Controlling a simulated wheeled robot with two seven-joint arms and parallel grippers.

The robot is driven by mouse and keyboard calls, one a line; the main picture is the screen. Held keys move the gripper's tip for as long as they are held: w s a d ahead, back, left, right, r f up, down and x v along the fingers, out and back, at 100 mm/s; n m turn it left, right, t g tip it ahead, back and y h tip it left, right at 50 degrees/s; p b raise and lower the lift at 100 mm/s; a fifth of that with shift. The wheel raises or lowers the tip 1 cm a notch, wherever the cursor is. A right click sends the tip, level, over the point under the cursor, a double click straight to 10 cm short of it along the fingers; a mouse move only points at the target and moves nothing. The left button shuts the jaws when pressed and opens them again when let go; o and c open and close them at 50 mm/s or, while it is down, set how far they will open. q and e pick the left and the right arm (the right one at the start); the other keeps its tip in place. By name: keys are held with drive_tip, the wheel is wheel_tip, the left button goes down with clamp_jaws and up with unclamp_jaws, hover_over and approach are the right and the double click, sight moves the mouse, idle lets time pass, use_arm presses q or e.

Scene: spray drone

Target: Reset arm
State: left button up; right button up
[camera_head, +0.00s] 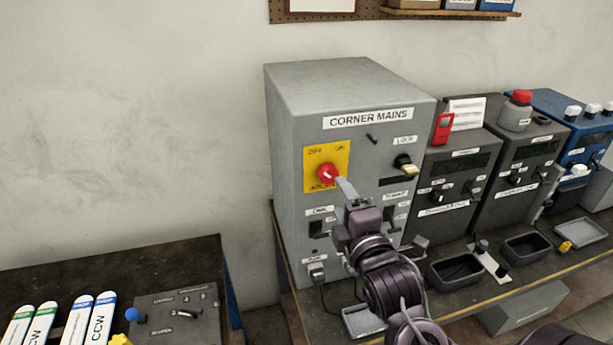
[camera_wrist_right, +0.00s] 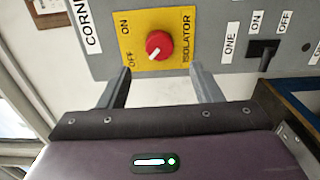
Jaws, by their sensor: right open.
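My right gripper (camera_head: 342,187) reaches up to the front of the grey CORNER MAINS cabinet (camera_head: 285,130). In the right wrist view its two grey fingers (camera_wrist_right: 160,85) are spread apart and nothing is between them. The red isolator knob (camera_head: 328,173) on its yellow plate (camera_head: 341,156) is just ahead of the fingers. In the right wrist view the red knob (camera_wrist_right: 159,44) shows a white pointer mark toward the OFF label. I cannot tell whether a finger touches the plate. My left gripper is out of view.
Grey instrument boxes (camera_head: 463,180) and a blue unit (camera_head: 560,103) stand right of the cabinet. Black trays (camera_head: 456,271) lie on the bench before them. A gap separates the two tables.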

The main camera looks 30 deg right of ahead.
drive_tip(key=s+a+f+m+g+y, duration=0.2)
drive_tip(key=s+a+f+m+g, duration=0.45)
drive_tip(key=f, duration=0.35)
drive_tip(key=s+a+f+m+g+y, duration=0.2)
drive_tip(key=s+a+f+m+g, duration=0.4)
drive_tip(key=f, duration=0.4)
wheel_tip(320, 180, down, 31)
drive_tip(key=s+d+g+b, duration=0.1)
drive_tip(key=s+g+b, duration=0.1)
drive_tip(key=g+b, duration=0.15)
drive_tip(key=s+d+f+b, duration=0.1)
drive_tip(key=s+d+f, duration=0.1)
drive_tip(key=s+f, duration=0.8)
drive_tip(key=s+d+f+b, duration=0.1)
drive_tip(key=s+f+b, duration=0.1)
drive_tip(key=s+f, duration=0.8)
wheel_tip(320, 180, down, 4)
drive_tip(key=shift+s+d+f+g, duration=0.15)
drive_tip(key=shift+s+d+g, duration=0.05)
drive_tip(key=shift+d+g, duration=0.15)
drive_tip(key=shift+s+m, duration=0.15)
drive_tip(key=shift+m, duration=0.1)
drive_tip(key=shift+c, duration=0.3)
